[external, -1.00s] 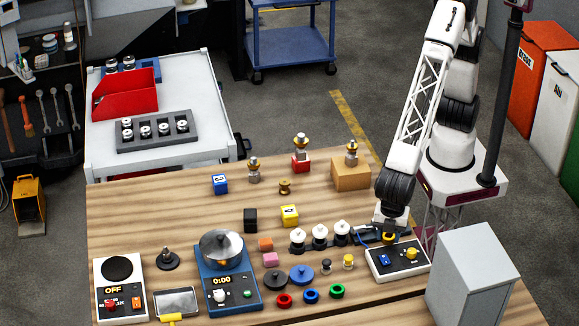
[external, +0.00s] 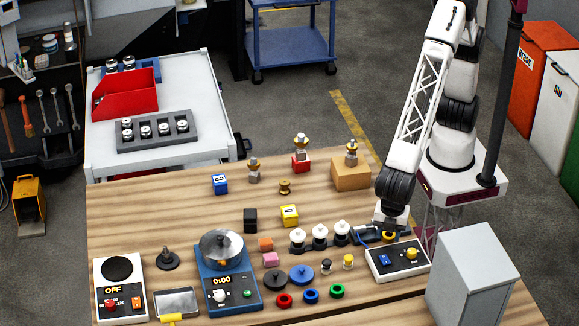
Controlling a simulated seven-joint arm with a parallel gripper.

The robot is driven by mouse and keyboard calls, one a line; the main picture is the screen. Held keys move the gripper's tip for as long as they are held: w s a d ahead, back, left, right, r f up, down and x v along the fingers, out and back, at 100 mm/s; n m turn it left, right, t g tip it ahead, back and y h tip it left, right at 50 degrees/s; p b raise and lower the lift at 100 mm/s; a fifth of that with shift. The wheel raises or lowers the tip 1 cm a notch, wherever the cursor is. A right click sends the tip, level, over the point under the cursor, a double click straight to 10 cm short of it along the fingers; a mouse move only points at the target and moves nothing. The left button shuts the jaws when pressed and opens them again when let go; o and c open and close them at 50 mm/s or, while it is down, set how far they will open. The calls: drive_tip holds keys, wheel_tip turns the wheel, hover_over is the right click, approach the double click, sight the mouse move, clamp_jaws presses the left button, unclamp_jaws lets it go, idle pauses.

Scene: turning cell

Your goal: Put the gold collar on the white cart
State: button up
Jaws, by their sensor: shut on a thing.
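My gripper (external: 390,228) is at the right end of the wooden table, pointing down just behind the control box. It is shut on a small gold ring (external: 389,236), which looks like the gold collar and is partly hidden by the fingers. I cannot tell whether the ring touches anything below it. The white cart (external: 188,68) stands at the back left, far from my gripper. Its top carries a red bin (external: 126,95) and a dark grey tray (external: 157,143) with several silver parts.
The control box (external: 398,262) has a blue switch and yellow knob. A grey cabinet (external: 470,275) stands right of it. Stacked parts with gold tops, a gold spool (external: 284,187) and white-topped parts (external: 320,235) stand across the table. The cart's back right top is bare.

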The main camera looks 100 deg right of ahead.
wheel_tip(320, 180, up, 7)
drive_tip(key=w+d+m, duration=0.2)
drive_tip(key=w+d, duration=0.7)
drive_tip(key=d, duration=0.4)
drive_tip(key=w+d+m, duration=0.2)
drive_tip(key=w+d, duration=0.6)
drive_tip(key=d, duration=0.5)
drive_tip(key=w+d+m, duration=0.2)
drive_tip(key=w+d, duration=0.7)
drive_tip(key=d, duration=0.4)
drive_tip(key=d+m, duration=0.6)
drive_tip(key=d, duration=4.2)
drive_tip(key=f, duration=0.3)
drive_tip(key=a+f, duration=0.1)
drive_tip(key=f, duration=0.1)
drive_tip(key=shift+s, duration=0.2)
drive_tip(key=shift+d+f, duration=0.1)
